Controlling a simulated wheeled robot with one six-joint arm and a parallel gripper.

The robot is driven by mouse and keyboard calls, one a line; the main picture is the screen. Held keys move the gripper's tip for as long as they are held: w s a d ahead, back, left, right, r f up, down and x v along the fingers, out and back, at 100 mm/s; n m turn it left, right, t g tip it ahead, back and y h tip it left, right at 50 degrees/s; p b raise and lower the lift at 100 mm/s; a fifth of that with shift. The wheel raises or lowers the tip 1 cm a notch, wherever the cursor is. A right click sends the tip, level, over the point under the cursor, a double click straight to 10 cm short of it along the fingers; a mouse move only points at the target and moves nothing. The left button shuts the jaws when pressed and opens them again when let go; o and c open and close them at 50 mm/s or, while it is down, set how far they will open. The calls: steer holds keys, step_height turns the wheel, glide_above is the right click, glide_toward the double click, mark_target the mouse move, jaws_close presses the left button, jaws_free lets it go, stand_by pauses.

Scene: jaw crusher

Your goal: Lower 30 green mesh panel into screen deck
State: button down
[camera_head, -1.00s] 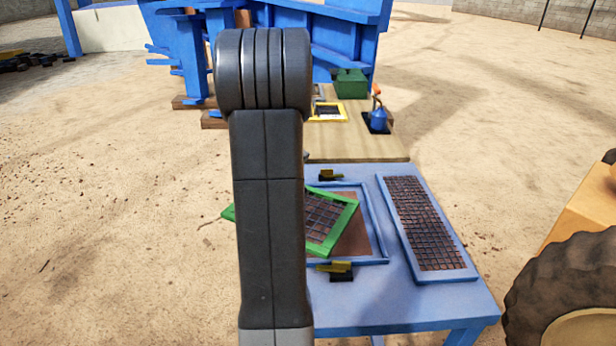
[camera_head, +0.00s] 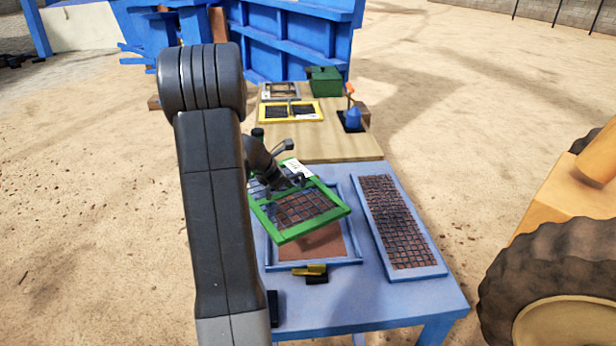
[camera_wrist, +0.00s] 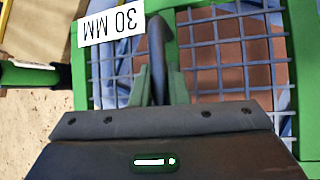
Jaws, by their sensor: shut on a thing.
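The green-framed mesh panel (camera_head: 318,222) is over the screen deck opening on the blue table. Its white label reads 30 MM upside down in the wrist view (camera_wrist: 112,25). My gripper (camera_head: 297,182) is at the panel's far part, partly hidden behind my arm. In the wrist view my gripper (camera_wrist: 160,85) is shut around a dark bar at the panel. The panel looks raised and slightly turned against the blue deck frame (camera_head: 352,225). Brown surface shows inside the frame below the panel's near edge.
A yellow clamp (camera_head: 310,270) sits at the frame's near edge. A blue-framed mesh panel (camera_head: 400,222) lies to the right. A big wheel (camera_head: 550,290) stands at right.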

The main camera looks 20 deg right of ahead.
mark_target(307, 206)
steer(key=d+m+g, duration=0.1)
steer(key=s+d+m+g+p, duration=0.1)
steer(key=d, duration=0.1)
steer(key=s+d+m+h, duration=0.1)
steer(key=d+m, duration=0.1)
steer(key=shift+s+d+r+g+p, duration=0.15)
steer(key=shift+s+r+g+p, duration=0.1)
steer(key=shift+r+g+p, duration=0.15)
steer(key=shift+s+d+f+m+g, duration=0.2)
steer(key=shift+s+d+m+g, duration=0.1)
steer(key=shift+s+d+m, duration=0.3)
steer(key=shift+w+a, duration=0.1)
steer(key=shift+a, duration=0.05)
steer(key=shift+w+a, duration=0.1)
steer(key=shift+a, duration=0.1)
steer(key=shift+f+b, duration=4)
steer(key=shift+f, duration=0.85)
steer(key=c, duration=1.3)
jaws_free()
steer(key=shift+f, duration=0.15)
